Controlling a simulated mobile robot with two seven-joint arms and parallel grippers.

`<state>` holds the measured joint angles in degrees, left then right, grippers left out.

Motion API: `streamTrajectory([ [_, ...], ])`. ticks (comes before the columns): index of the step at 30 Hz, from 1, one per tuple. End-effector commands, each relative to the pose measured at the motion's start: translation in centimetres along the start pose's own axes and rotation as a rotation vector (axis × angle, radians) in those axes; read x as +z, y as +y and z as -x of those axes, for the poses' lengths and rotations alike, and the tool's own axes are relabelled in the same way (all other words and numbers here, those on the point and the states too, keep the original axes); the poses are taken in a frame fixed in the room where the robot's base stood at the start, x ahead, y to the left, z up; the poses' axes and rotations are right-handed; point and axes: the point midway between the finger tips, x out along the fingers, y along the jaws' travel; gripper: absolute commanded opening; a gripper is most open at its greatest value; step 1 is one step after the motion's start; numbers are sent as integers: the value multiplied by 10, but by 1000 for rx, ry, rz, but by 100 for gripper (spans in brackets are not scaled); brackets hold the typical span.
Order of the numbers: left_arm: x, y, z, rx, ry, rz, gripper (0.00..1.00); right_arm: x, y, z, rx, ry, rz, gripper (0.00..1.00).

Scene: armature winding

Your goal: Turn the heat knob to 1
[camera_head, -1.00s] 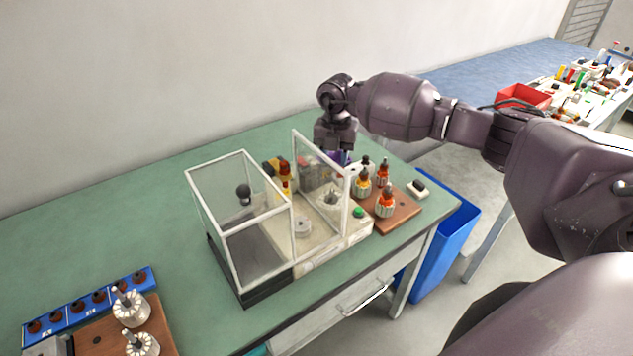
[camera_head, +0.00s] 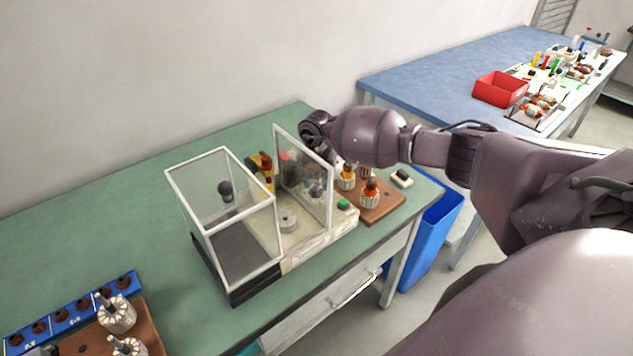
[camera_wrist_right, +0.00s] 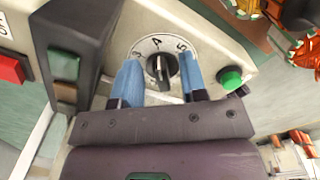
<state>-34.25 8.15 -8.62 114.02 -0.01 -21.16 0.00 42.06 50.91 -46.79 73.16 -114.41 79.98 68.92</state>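The heat knob (camera_wrist_right: 160,69) is dark, on a white dial whose figures 3, 4 and 5 show in the right wrist view. The 1 on the dial is hidden. My right gripper (camera_wrist_right: 160,80) is open, with its two blue fingers on either side of the knob and apparent gaps between them and it. Which figure the knob points to I cannot tell. In the head view the knob cannot be made out, and my right gripper is mostly hidden by the arm and the clear panel. My left gripper is not in view.
A clear panel (camera_head: 303,172) and a clear box (camera_head: 222,215) stand on the machine beside my right arm. A green button (camera_wrist_right: 230,78) sits close to the right finger. A wooden block (camera_head: 380,210) with armatures stands to the right. A red button (camera_wrist_right: 12,68) is at the left.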

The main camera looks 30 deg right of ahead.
Motion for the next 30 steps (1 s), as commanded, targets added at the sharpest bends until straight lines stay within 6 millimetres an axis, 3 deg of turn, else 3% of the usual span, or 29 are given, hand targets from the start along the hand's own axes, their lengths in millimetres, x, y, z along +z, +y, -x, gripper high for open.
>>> streamTrajectory([
  [9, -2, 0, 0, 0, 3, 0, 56, 0, 0, -2, 0, -1, 0, 39],
  [17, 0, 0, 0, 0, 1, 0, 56, 0, 0, -2, 0, -1, 0, 0],
  [23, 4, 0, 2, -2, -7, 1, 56, 0, 0, -2, 0, -1, 21, 0],
  [30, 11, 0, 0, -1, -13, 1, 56, 0, 2, -2, 0, -2, 192, 0],
])
